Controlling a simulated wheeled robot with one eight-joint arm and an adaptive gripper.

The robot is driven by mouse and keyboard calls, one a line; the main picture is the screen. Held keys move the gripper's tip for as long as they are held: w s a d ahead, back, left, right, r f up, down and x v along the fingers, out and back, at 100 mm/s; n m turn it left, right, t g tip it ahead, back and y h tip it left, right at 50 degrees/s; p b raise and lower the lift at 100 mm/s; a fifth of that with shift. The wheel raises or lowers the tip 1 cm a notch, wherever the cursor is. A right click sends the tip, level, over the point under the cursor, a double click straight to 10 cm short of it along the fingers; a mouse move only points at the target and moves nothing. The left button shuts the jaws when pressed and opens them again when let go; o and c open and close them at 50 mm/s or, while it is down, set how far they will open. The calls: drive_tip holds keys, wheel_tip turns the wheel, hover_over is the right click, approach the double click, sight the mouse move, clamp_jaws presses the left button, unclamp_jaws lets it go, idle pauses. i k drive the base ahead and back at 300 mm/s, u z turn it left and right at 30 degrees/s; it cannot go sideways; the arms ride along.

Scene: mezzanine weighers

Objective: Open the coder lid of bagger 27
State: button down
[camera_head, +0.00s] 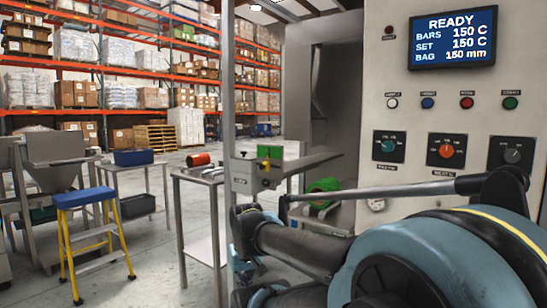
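A bagger's light-grey control cabinet (380,100) fills the right side, with a lit blue screen (453,38) reading READY, BARS 150 C, SET 150 C, BAG 150 mm. I see no number 27. A small pale box (243,178) sits by an upright post left of the cabinet, with a green and yellow part (269,154) above it. It may be the coder; I cannot tell which part is its lid or whether that is open. My arm crosses the lower right and reaches left below this box. I cannot make out gripper fingers.
Coloured buttons and three knobs are on the cabinet. A green roll (324,185) sits behind my arm. A steel table (205,178) bearing a red cylinder (198,160) stands left of the post. A blue-topped yellow step stool (84,197) is farther left. Floor shows between them.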

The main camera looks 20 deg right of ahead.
sight(244, 156)
drive_tip(key=z, duration=0.15)
drive_tip(key=i, duration=0.4)
drive_tip(key=z, duration=0.2)
drive_tip(key=k, duration=1.3)
drive_tip(key=z, duration=0.4)
drive_tip(key=i, duration=1.6)
drive_tip(key=u, duration=0.65)
